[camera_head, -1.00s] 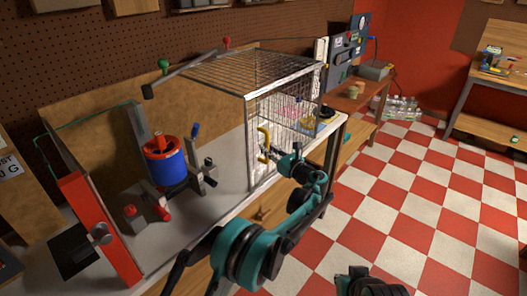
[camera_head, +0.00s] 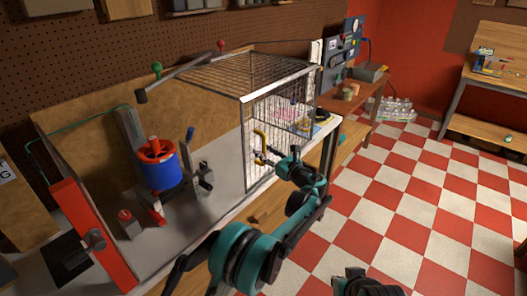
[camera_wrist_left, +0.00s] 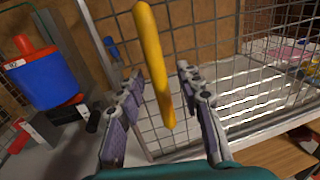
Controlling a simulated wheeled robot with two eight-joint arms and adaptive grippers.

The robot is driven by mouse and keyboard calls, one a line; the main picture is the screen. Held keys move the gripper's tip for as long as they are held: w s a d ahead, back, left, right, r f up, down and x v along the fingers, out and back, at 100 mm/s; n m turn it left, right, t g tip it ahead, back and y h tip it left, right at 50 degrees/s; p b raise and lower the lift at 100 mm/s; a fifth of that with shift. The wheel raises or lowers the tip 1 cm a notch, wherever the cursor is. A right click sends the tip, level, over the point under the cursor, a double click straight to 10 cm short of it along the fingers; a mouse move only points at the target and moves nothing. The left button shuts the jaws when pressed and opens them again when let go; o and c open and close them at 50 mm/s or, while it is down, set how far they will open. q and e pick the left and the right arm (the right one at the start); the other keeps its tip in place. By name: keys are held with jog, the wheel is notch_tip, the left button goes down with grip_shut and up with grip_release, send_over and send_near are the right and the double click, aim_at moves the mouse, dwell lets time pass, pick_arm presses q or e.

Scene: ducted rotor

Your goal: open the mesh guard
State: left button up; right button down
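The mesh guard (camera_head: 282,93) is a wire cage with a pale frame on the bench; its front mesh panel looks closed. A yellow upright handle (camera_head: 260,139) is on that panel. My left gripper (camera_head: 264,156) is at the handle's lower part. In the left wrist view, the yellow handle (camera_wrist_left: 153,60) stands between the two spread fingers of my left gripper (camera_wrist_left: 158,84), with gaps visible on both sides. The fingers are not closed on it.
A blue and red cylinder (camera_head: 158,168) stands on the bench left of the guard, with a red-handled clamp (camera_head: 128,222) near it. A red upright panel (camera_head: 92,232) is at the bench's left end. The checkered floor (camera_head: 400,215) to the right is open.

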pick_arm(q)
jog(key=v, duration=1.1)
jog(key=shift+s, duration=0.2)
jog(key=shift+d, duration=0.15)
jog(key=s+a+r+n+g+h, duration=0.1)
jog(key=s+a+n+g+h, duration=0.1)
jog(key=s+a+n, duration=0.35)
jog(key=s+a+r+n+g+h, duration=0.1)
jog(key=s+a+n+g, duration=0.15)
jog(key=a, duration=0.65)
jog(key=s+a+n+g+h, duration=0.1)
jog(key=s+a+n+h, duration=0.1)
jog(key=s+a+n, duration=0.4)
jog(key=s+a+f+n+h, duration=0.2)
jog(key=s+n, duration=0.5)
jog(key=s, duration=0.4)
jog(key=s+a+f+n+h, duration=0.1)
jog(key=s+f+n+h, duration=0.3)
jog(key=s, duration=0.8)
notch_tip(320, 180, down, 2)
jog(key=n+g, duration=0.1)
jog(key=n, duration=0.1)
jog(key=shift+a+n+h, duration=0.4)
